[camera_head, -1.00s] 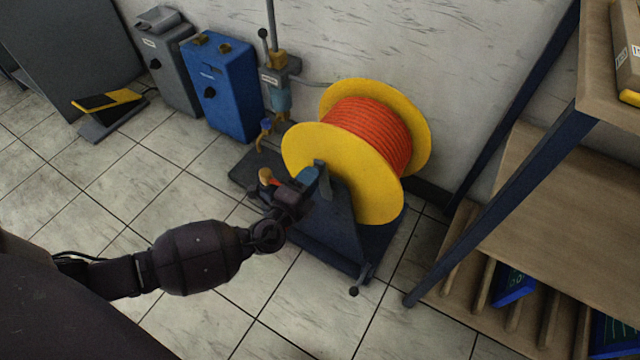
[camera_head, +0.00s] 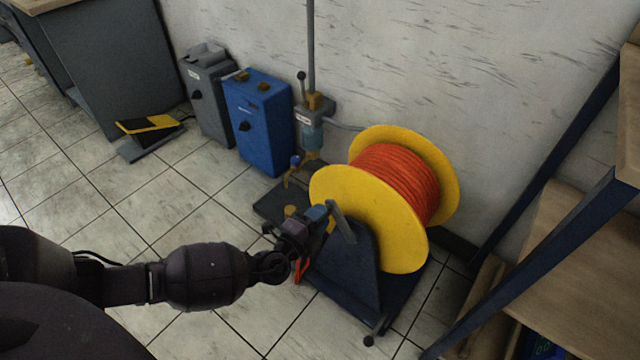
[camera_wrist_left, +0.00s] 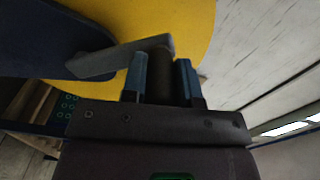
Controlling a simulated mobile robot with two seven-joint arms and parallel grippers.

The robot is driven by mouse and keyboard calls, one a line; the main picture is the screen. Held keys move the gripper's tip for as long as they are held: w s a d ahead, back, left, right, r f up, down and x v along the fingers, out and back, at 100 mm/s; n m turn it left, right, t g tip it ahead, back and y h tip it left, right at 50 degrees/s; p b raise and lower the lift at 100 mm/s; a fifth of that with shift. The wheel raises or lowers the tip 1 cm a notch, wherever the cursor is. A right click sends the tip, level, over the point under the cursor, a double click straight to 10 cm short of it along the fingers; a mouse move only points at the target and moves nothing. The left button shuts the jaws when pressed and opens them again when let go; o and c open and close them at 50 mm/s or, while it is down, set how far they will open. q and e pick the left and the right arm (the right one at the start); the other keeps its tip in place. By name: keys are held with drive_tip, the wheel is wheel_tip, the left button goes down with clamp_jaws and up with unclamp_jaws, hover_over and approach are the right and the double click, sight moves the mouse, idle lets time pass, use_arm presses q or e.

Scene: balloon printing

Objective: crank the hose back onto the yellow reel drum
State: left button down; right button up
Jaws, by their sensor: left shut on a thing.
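The yellow reel drum (camera_head: 335,190) stands on a dark blue frame (camera_head: 350,275), with orange hose (camera_head: 397,180) wound between its two flanges. My left gripper (camera_head: 318,213) is at the near side of the drum, shut on the crank handle. In the left wrist view the dark crank handle (camera_wrist_left: 160,80) sits between the blue fingers, with the grey crank arm (camera_wrist_left: 120,60) leading left from it in front of the yellow flange. A small orange-red piece (camera_head: 301,270) shows below the gripper; I cannot tell what it is. My right gripper is not in view.
A blue box (camera_head: 258,125) and a grey box (camera_head: 205,100) stand by the wall, beside a pipe with a valve (camera_head: 310,110). A yellow-black pedal (camera_head: 150,130) lies on the floor. Wooden shelving (camera_head: 545,255) with dark blue legs is at the right. Tiled floor is open at the left.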

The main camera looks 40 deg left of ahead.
use_arm(q)
drive_tip(key=shift+a, duration=0.1)
drive_tip(key=c, duration=0.9)
unclamp_jaws()
drive_tip(key=s+p, duration=0.1)
drive_tip(key=s, duration=0.9)
drive_tip(key=shift+s+a, duration=0.1)
drive_tip(key=shift+s, duration=0.3)
